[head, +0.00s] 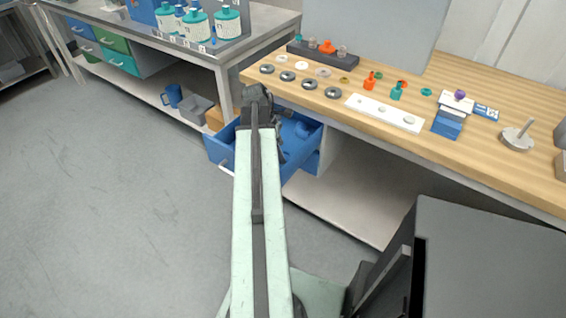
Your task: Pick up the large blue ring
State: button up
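No large blue ring can be made out for certain. The open blue drawer (222,152) under the wooden bench holds small blue shapes (302,129), too small and partly hidden to identify. My gripper (256,92) is at the far end of my raised arm, in front of the drawer's back left part in the picture. Its fingers are dark and small, so whether they are open or shut is unclear. My arm hides the middle of the drawer. A small teal ring (426,92) lies on the bench top.
The wooden bench (480,149) carries several dark round discs, coloured fittings, a white strip (384,113) and a blue block (448,123). A grey bench (262,25) with teal-labelled bottles stands at the back left; a blue mug (172,95) is on its lower shelf. The floor at left is clear.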

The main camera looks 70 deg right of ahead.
jog(key=b+x, duration=0.1)
jog(key=x, duration=0.1)
jog(key=shift+f, duration=0.35)
jog(key=shift+s+r, duration=0.1)
jog(key=shift+r, duration=0.1)
jog(key=c, duration=1.4)
jog(key=shift+r, duration=0.1)
notch_tip(320, 180, up, 14)
jog(key=p, duration=1.4)
